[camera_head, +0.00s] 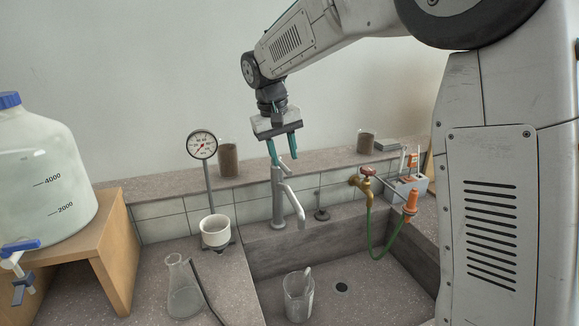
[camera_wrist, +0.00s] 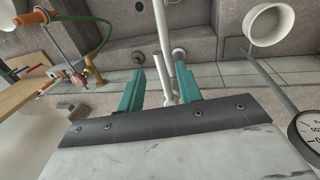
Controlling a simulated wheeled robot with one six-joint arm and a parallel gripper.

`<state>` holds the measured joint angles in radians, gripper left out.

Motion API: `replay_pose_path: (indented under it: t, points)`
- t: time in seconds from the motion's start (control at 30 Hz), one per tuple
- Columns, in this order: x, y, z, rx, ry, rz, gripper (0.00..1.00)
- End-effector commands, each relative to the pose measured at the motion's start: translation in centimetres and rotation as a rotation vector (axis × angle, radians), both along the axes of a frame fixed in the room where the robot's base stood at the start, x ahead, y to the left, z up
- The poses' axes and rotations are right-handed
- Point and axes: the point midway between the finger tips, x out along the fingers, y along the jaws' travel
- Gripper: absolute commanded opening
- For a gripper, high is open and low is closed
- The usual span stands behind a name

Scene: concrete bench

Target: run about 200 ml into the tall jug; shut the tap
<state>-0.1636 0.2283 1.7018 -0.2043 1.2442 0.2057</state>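A clear jug (camera_head: 298,299) stands upright in the sink, below the spout of the grey tap (camera_head: 278,200). No stream shows under the spout, and I cannot tell whether the jug holds water. My gripper (camera_head: 283,160) is open and empty, its teal fingers pointing down at the top of the grey tap. In the wrist view the tap (camera_wrist: 162,40) shows between the fingers of the gripper (camera_wrist: 161,84), apart from each other; contact is not clear. A brass tap with a red handle (camera_head: 366,184) and green hose is on the right.
A large carboy (camera_head: 42,175) with a blue tap stands on a wooden stand (camera_head: 122,250) at left. A glass flask (camera_head: 183,291), a white cup (camera_head: 215,231) and a dial gauge (camera_head: 202,146) are left of the sink (camera_head: 345,243). Brown jars (camera_head: 228,160) stand on the ledge.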

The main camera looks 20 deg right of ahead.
Motion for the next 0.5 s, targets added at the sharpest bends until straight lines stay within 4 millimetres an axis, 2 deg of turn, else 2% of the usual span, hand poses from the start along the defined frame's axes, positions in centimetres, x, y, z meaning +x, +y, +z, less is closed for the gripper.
replay_pose_path:
  t: [0.2,0.5]
  points:
    - [0.0,-0.7,-3.2,-0.001,0.003,-0.002,0.35]
    - [0.0,-1.1,-4.3,0.0,0.001,-0.002,0.35]
